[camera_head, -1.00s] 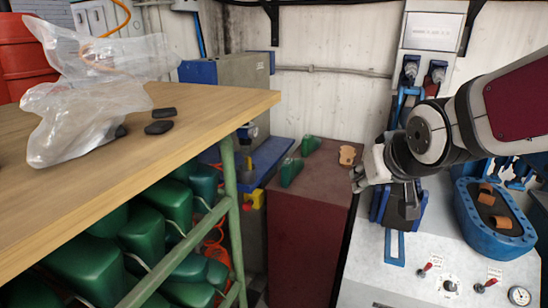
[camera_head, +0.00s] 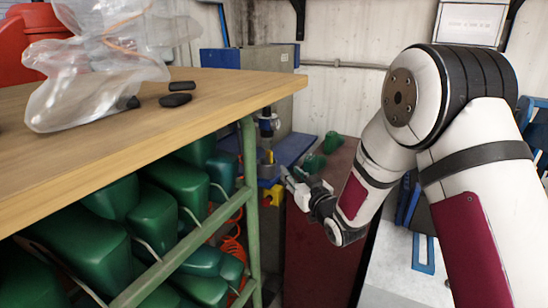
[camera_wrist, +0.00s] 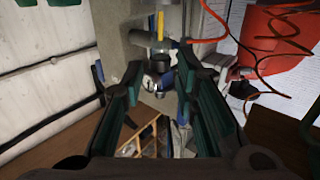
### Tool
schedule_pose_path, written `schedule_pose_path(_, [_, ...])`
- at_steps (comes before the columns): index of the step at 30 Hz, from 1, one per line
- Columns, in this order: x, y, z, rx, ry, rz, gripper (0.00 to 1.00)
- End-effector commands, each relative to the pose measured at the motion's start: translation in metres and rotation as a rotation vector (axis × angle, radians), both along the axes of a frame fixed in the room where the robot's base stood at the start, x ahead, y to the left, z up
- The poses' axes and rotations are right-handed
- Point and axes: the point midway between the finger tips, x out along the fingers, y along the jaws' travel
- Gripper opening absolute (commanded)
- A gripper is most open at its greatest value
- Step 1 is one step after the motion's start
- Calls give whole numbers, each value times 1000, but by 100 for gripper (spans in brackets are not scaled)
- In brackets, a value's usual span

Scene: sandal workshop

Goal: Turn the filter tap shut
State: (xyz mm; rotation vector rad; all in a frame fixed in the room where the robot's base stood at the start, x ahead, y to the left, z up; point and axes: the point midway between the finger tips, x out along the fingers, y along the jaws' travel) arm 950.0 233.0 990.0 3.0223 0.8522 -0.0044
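I see no contact with the lever.
A wooden bench (camera_head: 120,117) with a green frame is at the left, with several green forms under it. A dark red cabinet (camera_head: 310,255) stands below my arm, with green pieces on top. Orange hose (camera_head: 233,252) hangs by the bench leg; more orange hose (camera_wrist: 268,92) shows at right in the wrist view.

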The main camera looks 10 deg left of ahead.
Motion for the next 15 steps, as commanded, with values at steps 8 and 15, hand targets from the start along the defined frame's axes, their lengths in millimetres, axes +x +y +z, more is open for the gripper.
schedule_pose_path(8, [26, 19, 0, 3, -5, 5, 28])
schedule_pose_path(15, [67, 43, 0, 3, -4, 3, 28])
